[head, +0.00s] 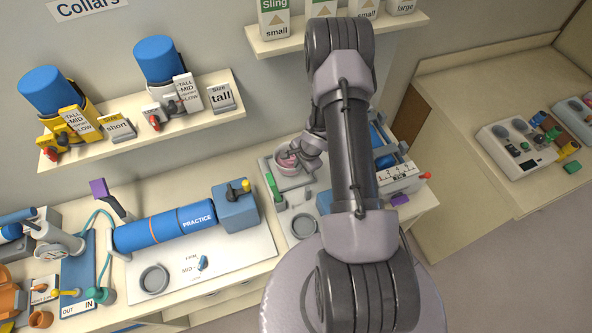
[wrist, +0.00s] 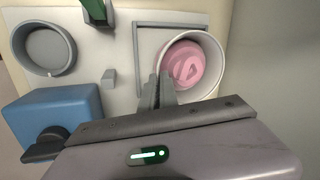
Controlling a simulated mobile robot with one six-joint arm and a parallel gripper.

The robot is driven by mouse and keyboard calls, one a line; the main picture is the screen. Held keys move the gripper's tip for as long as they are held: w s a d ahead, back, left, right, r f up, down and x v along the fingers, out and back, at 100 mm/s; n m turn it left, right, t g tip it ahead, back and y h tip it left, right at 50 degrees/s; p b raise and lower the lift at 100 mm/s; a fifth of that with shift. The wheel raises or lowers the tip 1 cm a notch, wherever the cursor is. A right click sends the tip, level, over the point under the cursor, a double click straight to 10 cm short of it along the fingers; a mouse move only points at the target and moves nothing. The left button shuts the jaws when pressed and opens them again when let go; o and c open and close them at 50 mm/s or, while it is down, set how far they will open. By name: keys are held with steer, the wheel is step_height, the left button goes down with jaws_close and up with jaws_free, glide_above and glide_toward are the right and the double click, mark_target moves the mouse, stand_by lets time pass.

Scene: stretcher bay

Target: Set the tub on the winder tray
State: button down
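The tub (wrist: 217,52) is a round, pale cup with pink contents. It shows at upper right in the wrist view and near the middle in the head view (head: 287,163). My gripper (wrist: 161,88) has its two fingers close together at the tub's near-left rim, apparently pinching its wall. The tub looks upright. It overlaps a square grey outline on the pale tray (wrist: 120,45) and covers its right side. I cannot tell whether its base touches the tray. In the head view, my arm hides part of the tray (head: 285,210).
A grey ring (wrist: 43,48), a green handle (wrist: 95,10) and a blue block (wrist: 55,118) are close by on the left. A blue PRACTICE cylinder (head: 165,228) lies further left. A shelf (head: 300,40) overhangs the back. A side counter (head: 470,95) stands right.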

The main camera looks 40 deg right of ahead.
steer(key=x, duration=0.1)
steer(key=b+x, duration=0.1)
steer(key=x, duration=0.1)
steer(key=shift+s+d+f, duration=0.1)
steer(key=shift+s+f, duration=0.15)
steer(key=shift+s, duration=0.05)
steer(key=shift+f, duration=0.15)
steer(key=c, duration=1.6)
jaws_free()
